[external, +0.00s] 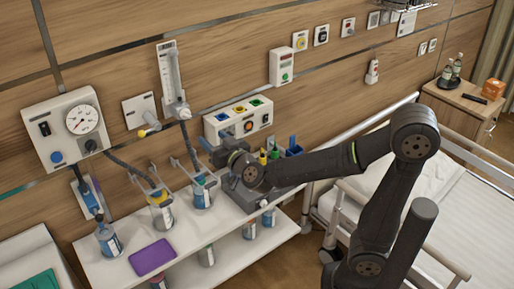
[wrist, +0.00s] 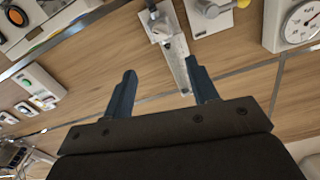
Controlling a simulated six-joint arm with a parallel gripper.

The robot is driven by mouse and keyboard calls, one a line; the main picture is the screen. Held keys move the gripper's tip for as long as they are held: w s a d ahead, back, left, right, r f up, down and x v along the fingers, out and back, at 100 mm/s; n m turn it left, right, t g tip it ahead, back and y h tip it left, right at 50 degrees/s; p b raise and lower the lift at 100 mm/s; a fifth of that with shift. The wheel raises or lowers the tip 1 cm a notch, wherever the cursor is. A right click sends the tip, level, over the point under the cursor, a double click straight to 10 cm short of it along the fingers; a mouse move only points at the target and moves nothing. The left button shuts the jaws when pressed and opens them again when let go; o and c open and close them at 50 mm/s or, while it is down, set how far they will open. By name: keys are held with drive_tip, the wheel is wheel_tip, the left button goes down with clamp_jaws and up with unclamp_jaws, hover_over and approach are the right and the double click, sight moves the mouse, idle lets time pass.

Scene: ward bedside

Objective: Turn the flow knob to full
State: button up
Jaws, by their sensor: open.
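The flowmeter (external: 172,75) is a clear upright tube on the wall with a pale block and fitting at its lower end (external: 180,110). I take the flow knob to be on this fitting, but its setting is too small to read. The wrist view shows the flowmeter upside down, with its block (wrist: 161,28) at the top and its tube (wrist: 178,62) running down toward the right finger. My gripper (wrist: 162,82) is open, with nothing between its two blue-grey fingers. In the external view my gripper (external: 213,150) is below and right of the flowmeter, partly hidden by my wrist, and appears apart from it.
A gauge panel (external: 68,125) is left of the flowmeter, and an outlet panel (external: 238,120) is to its right. A shelf (external: 205,240) below carries bottles and a purple pad (external: 152,257). Hoses hang between fittings and bottles. A bed rail (external: 375,120) stands at right.

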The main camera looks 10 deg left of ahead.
sight(188, 117)
drive_tip(key=shift+v, duration=1.2)
drive_tip(key=x, duration=1.7)
drive_tip(key=shift+w+a, duration=0.15)
drive_tip(key=shift+w, duration=0.05)
drive_tip(key=shift+s, duration=0.1)
